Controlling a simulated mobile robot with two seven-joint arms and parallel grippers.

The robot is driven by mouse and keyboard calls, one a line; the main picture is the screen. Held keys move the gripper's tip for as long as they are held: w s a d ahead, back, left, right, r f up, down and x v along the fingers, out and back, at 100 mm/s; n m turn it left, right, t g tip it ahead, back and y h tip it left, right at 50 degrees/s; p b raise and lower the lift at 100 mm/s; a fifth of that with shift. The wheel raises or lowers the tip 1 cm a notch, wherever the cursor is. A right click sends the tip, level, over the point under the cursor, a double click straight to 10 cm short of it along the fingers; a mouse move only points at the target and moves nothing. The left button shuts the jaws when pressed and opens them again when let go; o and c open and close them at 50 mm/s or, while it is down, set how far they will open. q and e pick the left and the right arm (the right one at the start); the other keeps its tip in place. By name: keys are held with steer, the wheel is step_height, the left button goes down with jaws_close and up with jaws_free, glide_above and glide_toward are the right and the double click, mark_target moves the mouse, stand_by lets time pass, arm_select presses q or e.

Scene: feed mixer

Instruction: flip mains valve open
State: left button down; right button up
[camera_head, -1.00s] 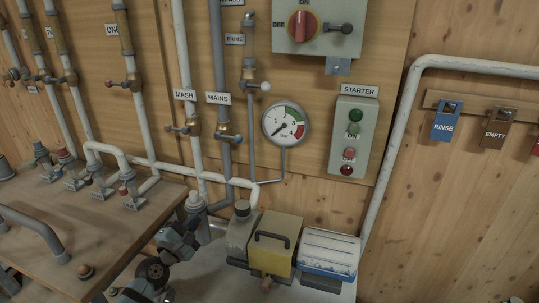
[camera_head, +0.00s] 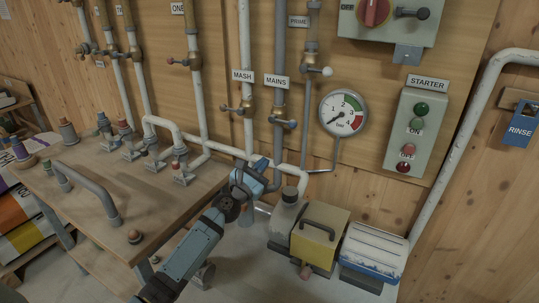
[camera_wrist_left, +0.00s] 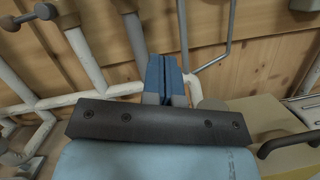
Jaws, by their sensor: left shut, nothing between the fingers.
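The mains valve (camera_head: 280,113) sits on the grey pipe under the MAINS label (camera_head: 276,81) in the head view. It has a brass body and a short grey lever (camera_head: 291,124) sticking out to the right. My left gripper (camera_head: 262,163) reaches up from below and is under the valve in the picture, apart from it. Its blue fingers (camera_wrist_left: 166,75) are shut with nothing between them, in front of the pipes and wooden wall in the left wrist view. My right gripper is not in view.
The mash valve (camera_head: 246,107) is close on the left. A pressure gauge (camera_head: 343,112) and the starter box (camera_head: 407,130) are to the right. A yellow box (camera_head: 318,240) stands below right. The wooden bench (camera_head: 110,200) with pipe fittings lies left of my arm.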

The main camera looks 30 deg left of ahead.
arm_select(q)
glide_toward(282, 122)
steer(key=w+d+f, duration=0.2)
steer(key=w+f, duration=0.1)
steer(key=w, duration=0.1)
steer(key=w+r+p, duration=0.1)
steer(key=w+d+r+p, duration=0.1)
steer(key=w+r+p, duration=0.1)
steer(key=shift+r, duration=0.1)
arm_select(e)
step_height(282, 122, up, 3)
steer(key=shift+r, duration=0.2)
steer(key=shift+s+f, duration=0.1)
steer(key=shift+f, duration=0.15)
arm_select(q)
steer(key=shift+r+n, duration=0.2)
steer(key=shift+n, duration=0.4)
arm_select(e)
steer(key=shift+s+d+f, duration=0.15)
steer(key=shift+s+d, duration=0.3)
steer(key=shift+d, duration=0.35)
